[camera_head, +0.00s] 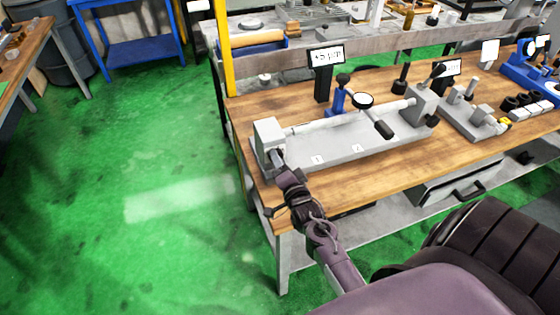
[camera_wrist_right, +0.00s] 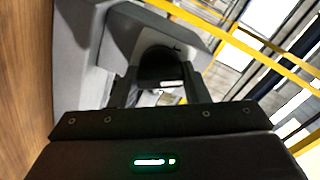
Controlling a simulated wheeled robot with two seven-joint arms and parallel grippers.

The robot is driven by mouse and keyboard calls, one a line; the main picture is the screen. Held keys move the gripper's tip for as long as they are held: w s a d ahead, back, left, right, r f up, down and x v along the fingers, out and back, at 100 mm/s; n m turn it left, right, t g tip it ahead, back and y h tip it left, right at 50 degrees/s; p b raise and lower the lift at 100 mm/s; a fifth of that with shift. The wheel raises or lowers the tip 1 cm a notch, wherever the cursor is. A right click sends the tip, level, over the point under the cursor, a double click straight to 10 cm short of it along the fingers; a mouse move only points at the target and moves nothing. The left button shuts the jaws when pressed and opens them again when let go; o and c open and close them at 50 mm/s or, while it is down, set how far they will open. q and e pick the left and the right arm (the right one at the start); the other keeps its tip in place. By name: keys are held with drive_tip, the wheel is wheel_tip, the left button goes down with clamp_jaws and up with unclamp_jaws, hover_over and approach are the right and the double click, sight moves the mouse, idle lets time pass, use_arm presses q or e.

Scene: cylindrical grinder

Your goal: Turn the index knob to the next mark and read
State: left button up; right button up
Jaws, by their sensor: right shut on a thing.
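The grey bench fixture (camera_head: 335,147) lies along the table, with a block-shaped head (camera_head: 268,132) at its left end. My right gripper (camera_head: 277,158) reaches the front of that head. In the right wrist view, a dark round index knob (camera_wrist_right: 160,66) sits between the two fingers of my right gripper (camera_wrist_right: 161,88), which is shut on it. In the head view the gripper hides the knob, and I cannot make out any marks. A small display (camera_head: 326,56) stands behind the fixture; its digits are too blurred to read. My left gripper is not in view.
A round dial gauge (camera_head: 363,100) on a blue stand (camera_head: 338,97) leans over the bar of the fixture. The wooden tabletop (camera_head: 240,112) ends just left of the head. A second grey fixture (camera_head: 472,118) stands to the right. The green floor (camera_head: 150,150) at left is clear.

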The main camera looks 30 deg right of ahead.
drive_tip(key=shift+m, duration=0.6)
drive_tip(key=o, duration=0.9)
drive_tip(key=shift+o, duration=0.2)
drive_tip(key=shift+s, duration=0.1)
drive_tip(key=p+v, duration=0.4)
drive_tip(key=v, duration=0.3)
drive_tip(key=shift+s, duration=0.3)
